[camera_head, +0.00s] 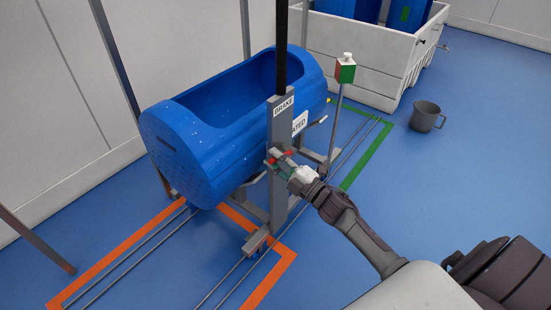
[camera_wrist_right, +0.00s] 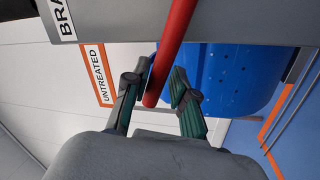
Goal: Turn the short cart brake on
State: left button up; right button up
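The short cart carries a blue tub (camera_head: 205,125) and has a grey upright post (camera_head: 283,125) labelled BRAKE. A red brake lever (camera_head: 288,153) sticks out from the post at mid height; in the right wrist view the lever (camera_wrist_right: 172,45) is a red bar coming down from a grey beam. My right gripper (camera_head: 277,165) is at the lever. In the right wrist view its two fingers (camera_wrist_right: 160,90) stand apart, with the lever's end between them. The lever lies close to the left finger, with a gap to the right one; contact is unclear. My left gripper is out of view.
A post with a red and green box (camera_head: 345,72) stands right of the cart. A white crate (camera_head: 365,45) is behind, and a grey bucket (camera_head: 426,116) stands on the blue floor. Floor rails run between orange (camera_head: 270,280) and green (camera_head: 365,160) markings. An UNTREATED sign (camera_wrist_right: 98,75) shows behind.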

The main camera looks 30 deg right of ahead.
jog(key=shift+o, duration=0.7)
jog(key=shift+r, duration=0.1)
jog(key=v, duration=1.2)
